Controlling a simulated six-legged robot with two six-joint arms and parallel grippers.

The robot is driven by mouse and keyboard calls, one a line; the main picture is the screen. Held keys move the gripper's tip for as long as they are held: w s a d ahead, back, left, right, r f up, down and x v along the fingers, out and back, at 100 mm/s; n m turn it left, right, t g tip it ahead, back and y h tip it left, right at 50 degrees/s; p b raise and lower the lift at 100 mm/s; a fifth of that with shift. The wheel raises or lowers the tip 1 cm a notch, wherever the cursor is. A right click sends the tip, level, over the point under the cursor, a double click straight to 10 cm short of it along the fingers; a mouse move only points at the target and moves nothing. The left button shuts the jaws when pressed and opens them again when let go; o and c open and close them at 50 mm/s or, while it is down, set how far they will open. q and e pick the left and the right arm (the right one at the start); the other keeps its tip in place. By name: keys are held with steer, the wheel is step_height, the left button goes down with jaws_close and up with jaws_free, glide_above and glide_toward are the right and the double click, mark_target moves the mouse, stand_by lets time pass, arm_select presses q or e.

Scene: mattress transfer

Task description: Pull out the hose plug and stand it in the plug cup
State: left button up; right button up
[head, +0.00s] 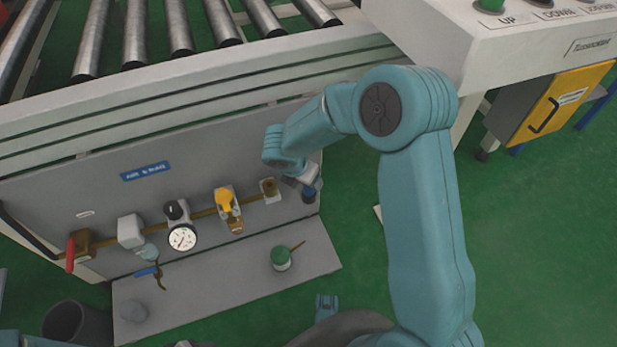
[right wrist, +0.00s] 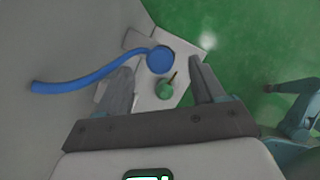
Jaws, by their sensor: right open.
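My right arm reaches over to the right end of the panel in the head view, with its gripper (head: 298,182) low beside the panel's right edge. In the right wrist view the right gripper (right wrist: 162,66) is open, with its two fingers wide apart. A round blue piece (right wrist: 160,59), which looks like the hose plug, shows between the fingertips, and a blue hose or strap runs left from it. A dark blue bit (head: 309,194) shows just below the gripper in the head view. I cannot tell whether the fingers touch it. I cannot make out a plug cup for certain.
A green pot (head: 282,260) with a brown stick stands on the grey base plate (head: 225,280). The panel carries a pressure gauge (head: 182,237), a yellow valve (head: 224,200) and a red lever (head: 70,255). A dark bucket (head: 75,322) stands at the lower left. Green floor is clear at right.

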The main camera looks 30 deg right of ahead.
steer(key=p+v, duration=0.4)
steer(key=v, duration=0.7)
steer(key=shift+a, duration=0.2)
steer(key=shift+r, duration=0.1)
steer(key=s+a+f+m+g+y, duration=0.1)
steer(key=s+a+f+m+y, duration=0.4)
steer(key=s+f+m, duration=0.65)
steer(key=s+a+f+m+y, duration=0.3)
steer(key=s+a+f+m, duration=0.55)
steer(key=m, duration=0.55)
step_height(320, 180, up, 27)
steer(key=w+n+p, duration=0.1)
steer(key=p, duration=2.6)
steer(key=shift+d+r+p, duration=0.2)
steer(key=shift+d+p, duration=0.15)
steer(key=shift+p, duration=0.05)
